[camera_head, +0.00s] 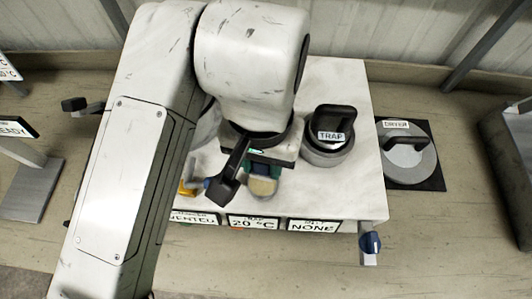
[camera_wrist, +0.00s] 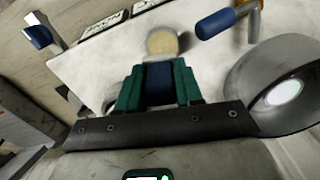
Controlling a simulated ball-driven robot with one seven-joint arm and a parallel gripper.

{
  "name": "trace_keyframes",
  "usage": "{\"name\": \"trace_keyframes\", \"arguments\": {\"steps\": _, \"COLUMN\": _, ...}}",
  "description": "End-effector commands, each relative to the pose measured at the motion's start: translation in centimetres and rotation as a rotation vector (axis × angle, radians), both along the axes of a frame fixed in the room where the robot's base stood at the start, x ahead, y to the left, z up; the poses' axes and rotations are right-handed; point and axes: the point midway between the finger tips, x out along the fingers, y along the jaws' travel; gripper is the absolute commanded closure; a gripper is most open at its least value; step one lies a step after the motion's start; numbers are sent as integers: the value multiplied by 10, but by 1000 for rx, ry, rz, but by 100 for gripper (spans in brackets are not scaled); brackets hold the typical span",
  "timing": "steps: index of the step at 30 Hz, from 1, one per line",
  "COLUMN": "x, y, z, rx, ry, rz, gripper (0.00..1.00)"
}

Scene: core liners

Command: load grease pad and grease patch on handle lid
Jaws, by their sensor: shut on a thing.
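My gripper (camera_head: 262,168) hangs over the front middle of the white board. Its green fingers (camera_wrist: 158,86) are shut on a dark blue block (camera_wrist: 158,84). A tan round pad (camera_wrist: 161,42), likely the grease pad, shows just past the fingertips and also in the head view (camera_head: 263,187). I cannot tell whether it is joined to the block. A grey lid with a black handle (camera_head: 408,158) lies on a black mat at the right. Another black handle tops the grey TRAP pot (camera_head: 327,155). I cannot tell which is the handle lid. I cannot make out a grease patch.
The white board (camera_head: 350,205) carries display plates, including 20 °C (camera_head: 254,223) and NONE (camera_head: 313,226). A blue-handled yellow valve (camera_head: 188,184) stands left of my gripper. A blue knob (camera_head: 370,243) projects at the front right corner. A rounded grey vessel (camera_wrist: 270,75) is close in the wrist view.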

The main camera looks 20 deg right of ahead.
Motion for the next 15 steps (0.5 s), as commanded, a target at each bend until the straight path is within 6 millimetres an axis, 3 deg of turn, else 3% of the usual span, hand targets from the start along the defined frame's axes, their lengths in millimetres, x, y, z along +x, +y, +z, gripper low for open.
{"name": "trace_keyframes", "arguments": {"steps": 8, "x": -1, "y": 1, "z": -8, "rx": 0, "ry": 1, "rz": -8, "gripper": 89}}
{"name": "trace_keyframes", "arguments": {"steps": 15, "x": -1, "y": 1, "z": -30, "rx": 0, "ry": 2, "rz": -7, "gripper": 89}}
